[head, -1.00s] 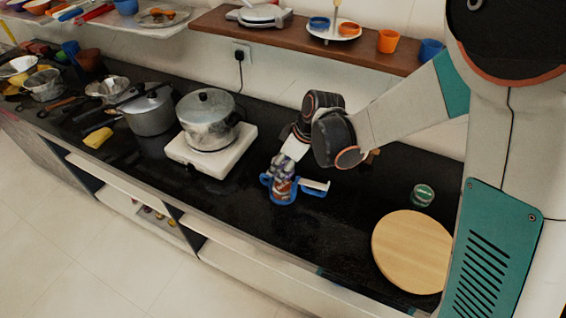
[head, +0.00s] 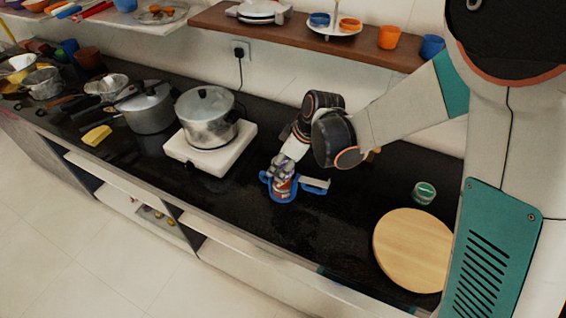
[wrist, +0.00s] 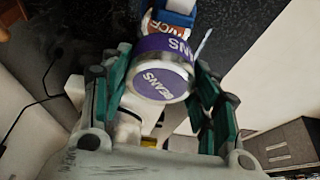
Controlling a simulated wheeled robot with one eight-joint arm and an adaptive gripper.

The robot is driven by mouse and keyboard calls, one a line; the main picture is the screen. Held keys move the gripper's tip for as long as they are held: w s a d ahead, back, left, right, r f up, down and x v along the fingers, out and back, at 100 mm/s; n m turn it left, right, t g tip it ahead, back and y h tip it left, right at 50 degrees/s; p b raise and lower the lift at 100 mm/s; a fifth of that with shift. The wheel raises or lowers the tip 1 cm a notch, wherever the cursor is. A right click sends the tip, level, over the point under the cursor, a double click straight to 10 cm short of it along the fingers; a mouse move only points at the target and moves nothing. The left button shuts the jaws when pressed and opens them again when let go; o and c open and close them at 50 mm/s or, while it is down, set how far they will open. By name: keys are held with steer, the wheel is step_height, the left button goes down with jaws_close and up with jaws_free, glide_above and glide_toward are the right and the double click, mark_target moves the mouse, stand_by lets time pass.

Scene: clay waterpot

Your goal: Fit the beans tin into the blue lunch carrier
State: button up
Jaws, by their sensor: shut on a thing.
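The blue lunch carrier (head: 265,179) stands on the black counter in the head view, directly under my gripper (head: 281,171). A tin with an orange-red label (head: 284,185) shows in the carrier, below the beans tin. In the wrist view the two tins look in line, one above the other. My fingers hide most of the beans tin in the head view; contact between the tins is unclear.
A blue-and-pale handle-like piece (head: 314,185) juts right of the carrier. A large pot (head: 207,120) on a white hob (head: 192,160) stands to the left. A round wooden board (head: 412,250) and a small green-lidded jar (head: 424,192) lie to the right. The counter in front is clear.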

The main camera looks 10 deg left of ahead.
steer(key=shift+f, duration=0.15)
steer(key=shift+f+b, duration=0.4)
steer(key=shift+b, duration=0.05)
steer(key=shift+f+b, duration=1.05)
steer(key=shift+f, duration=0.15)
stand_by(0.6)
steer(key=shift+f+b, duration=0.35)
steer(key=shift+f+b, duration=0.35)
steer(key=shift+f, duration=0.05)
steer(key=o, duration=1.3)
